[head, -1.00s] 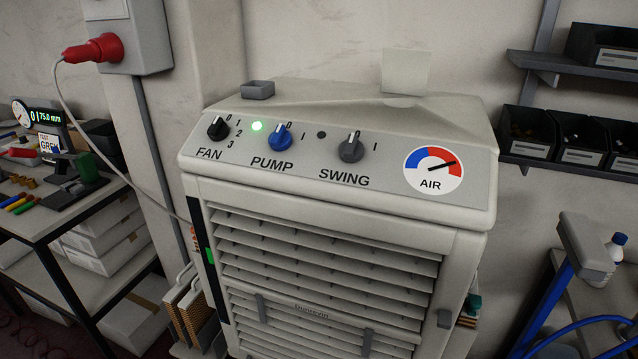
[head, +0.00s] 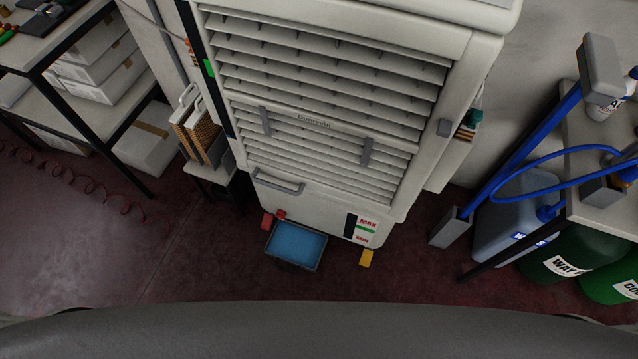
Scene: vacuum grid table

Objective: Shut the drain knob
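The white air cooler (head: 330,217) stands on the floor in the middle of the head view, its lower front in sight. At its bottom left, two small red parts show: one (head: 266,221) at the lower left corner and one (head: 281,214) just above the tray. I cannot tell which is the drain knob, or its position. A dark tray (head: 318,263) with blue liquid sits on the floor under that lower edge. Neither of my grippers is in view.
A level gauge (head: 350,226) marked MAX is at the cooler's lower right, with a yellow block (head: 366,258) below it. A black shelf rack stands left, pads on a small stand (head: 210,172) beside the cooler. A blue-framed hose bench (head: 522,155) and drums (head: 566,252) stand right.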

